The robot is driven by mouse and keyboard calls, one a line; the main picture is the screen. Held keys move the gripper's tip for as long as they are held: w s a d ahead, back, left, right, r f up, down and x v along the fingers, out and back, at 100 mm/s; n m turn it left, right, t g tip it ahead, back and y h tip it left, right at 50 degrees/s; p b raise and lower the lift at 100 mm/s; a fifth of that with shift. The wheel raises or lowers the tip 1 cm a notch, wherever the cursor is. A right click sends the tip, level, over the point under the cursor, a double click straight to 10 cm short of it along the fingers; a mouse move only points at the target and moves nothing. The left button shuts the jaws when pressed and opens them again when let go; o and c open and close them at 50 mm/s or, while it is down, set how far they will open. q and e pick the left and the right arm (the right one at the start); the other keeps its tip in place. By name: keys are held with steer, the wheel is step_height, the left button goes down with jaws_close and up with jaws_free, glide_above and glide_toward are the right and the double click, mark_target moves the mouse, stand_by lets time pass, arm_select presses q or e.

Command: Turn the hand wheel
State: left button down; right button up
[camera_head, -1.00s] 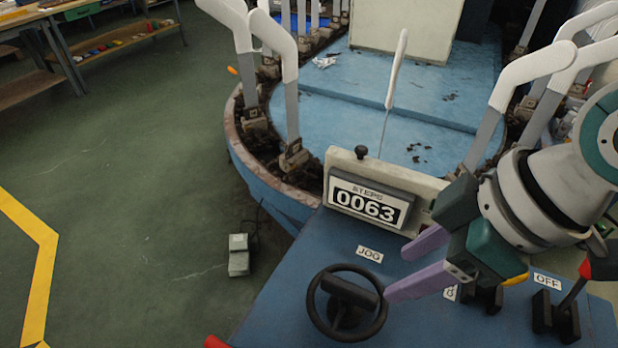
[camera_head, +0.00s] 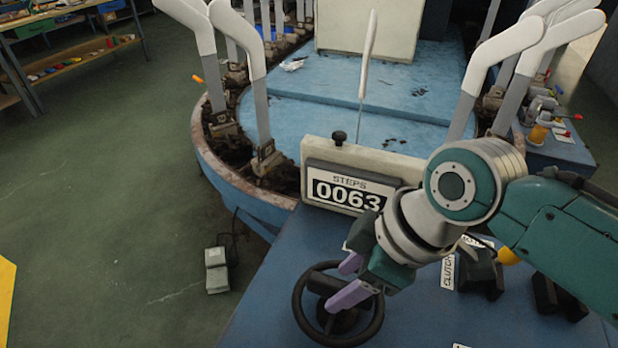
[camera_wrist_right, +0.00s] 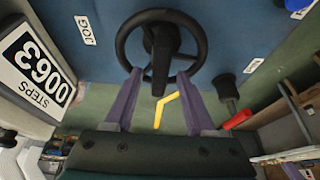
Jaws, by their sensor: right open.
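The black hand wheel (camera_head: 337,304) sits on the blue panel, below the step counter. It also shows at the top middle of the right wrist view (camera_wrist_right: 161,50). My right gripper (camera_head: 342,280) is open, with its two purple fingers at the wheel. My left gripper is not in view.
The step counter (camera_head: 346,188) reads 0063 and stands behind the wheel. A red-ended lever (camera_wrist_right: 229,95) is close to the wheel in the wrist view. The blue round machine (camera_head: 400,121) with white sock forms is behind. A grey foot pedal (camera_head: 216,270) lies on the green floor.

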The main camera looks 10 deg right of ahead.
jaws_close()
stand_by(0.4)
